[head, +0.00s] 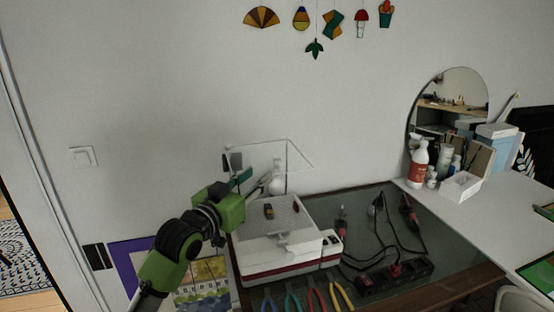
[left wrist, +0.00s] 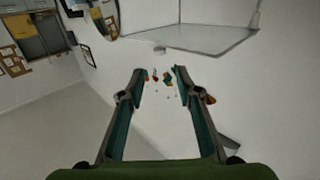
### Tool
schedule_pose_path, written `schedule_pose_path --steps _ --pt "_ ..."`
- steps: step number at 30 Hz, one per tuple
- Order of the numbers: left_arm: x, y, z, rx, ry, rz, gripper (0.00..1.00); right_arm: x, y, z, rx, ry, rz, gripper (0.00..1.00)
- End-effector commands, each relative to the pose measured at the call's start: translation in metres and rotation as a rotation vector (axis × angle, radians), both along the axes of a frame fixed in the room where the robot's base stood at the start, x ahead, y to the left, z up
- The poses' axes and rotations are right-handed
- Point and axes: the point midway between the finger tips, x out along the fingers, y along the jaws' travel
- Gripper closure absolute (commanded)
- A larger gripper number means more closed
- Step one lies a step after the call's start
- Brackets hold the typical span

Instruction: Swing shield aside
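The clear shield (head: 301,155) with a pale edge stands raised over the back of the white grinder (head: 255,247). It also shows at the top right of the left wrist view (left wrist: 208,42). My left gripper (head: 259,175) is at the grinder's back left, next to the shield's left part. In the left wrist view its two fingers (left wrist: 159,74) are apart with nothing between them, and the shield lies beyond and above the fingertips. I cannot tell from the head view whether a finger touches the shield. My right gripper is not in view.
A small dark and yellow piece (head: 268,211) lies on the grinder's top. Several pliers (head: 291,300) lie in front of it. A power strip (head: 395,277) and corded tools (head: 341,226) are to the right.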

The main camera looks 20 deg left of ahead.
Motion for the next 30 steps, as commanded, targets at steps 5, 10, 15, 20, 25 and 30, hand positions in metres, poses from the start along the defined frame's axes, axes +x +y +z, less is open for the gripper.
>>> schedule_pose_path --steps 5,10,15,20,25,30 --pt "0.031 -0.006 0.003 -0.002 0.001 0.001 0.68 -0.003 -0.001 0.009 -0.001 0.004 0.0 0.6" --pt "0.06 -0.012 0.002 -0.001 0.002 0.001 0.68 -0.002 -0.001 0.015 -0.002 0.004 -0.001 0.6" --pt "0.085 -0.017 0.002 0.0 0.002 0.001 0.68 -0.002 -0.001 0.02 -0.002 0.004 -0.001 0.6" --pt "0.103 -0.02 0.001 0.002 0.003 0.001 0.68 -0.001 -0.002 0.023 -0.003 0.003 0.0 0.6" --pt "0.113 -0.022 0.0 0.0 0.002 0.001 0.68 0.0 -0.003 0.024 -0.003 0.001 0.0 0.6" --pt "0.116 -0.023 0.0 0.0 0.002 0.0 0.68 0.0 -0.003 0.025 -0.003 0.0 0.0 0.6"
